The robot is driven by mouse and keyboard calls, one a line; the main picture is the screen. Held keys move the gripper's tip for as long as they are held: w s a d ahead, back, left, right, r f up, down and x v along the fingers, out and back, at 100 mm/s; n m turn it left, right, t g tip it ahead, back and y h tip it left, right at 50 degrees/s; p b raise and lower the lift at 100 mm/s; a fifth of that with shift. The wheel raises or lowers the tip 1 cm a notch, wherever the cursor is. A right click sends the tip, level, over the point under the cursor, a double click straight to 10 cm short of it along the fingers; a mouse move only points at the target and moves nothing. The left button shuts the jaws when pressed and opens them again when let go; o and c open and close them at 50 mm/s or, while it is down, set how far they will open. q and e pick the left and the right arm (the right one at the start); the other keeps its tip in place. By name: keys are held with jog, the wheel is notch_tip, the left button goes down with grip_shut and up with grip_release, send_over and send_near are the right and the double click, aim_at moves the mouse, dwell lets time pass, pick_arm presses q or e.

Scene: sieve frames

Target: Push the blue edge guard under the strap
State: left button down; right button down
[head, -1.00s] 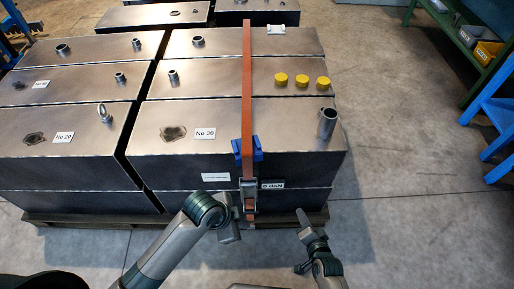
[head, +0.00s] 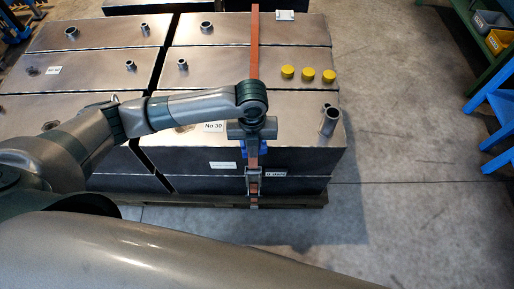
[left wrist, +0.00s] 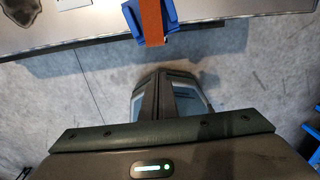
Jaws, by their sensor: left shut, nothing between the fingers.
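The blue edge guard (head: 265,147) sits at the front top edge of the near steel block, partly hidden by my left gripper in the head view. In the left wrist view the guard (left wrist: 174,20) shows blue on both sides of the orange strap (left wrist: 151,22), which crosses over it. The strap (head: 255,45) runs back over the block tops in the head view. My left gripper (head: 251,143) is in front of the guard. In the left wrist view its shut, empty fingers (left wrist: 156,74) appear apart from the guard. My right gripper is out of view.
A metal ratchet (head: 254,180) hangs on the strap down the front face. Yellow caps (head: 308,74) and a pipe stub (head: 329,121) stand on the blocks to the right. Bare floor (head: 410,200) lies right of the stack; a blue frame (head: 496,110) stands at the far right.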

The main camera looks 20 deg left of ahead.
pick_arm(q)
jog(key=shift+f, duration=0.1)
dwell(0.3)
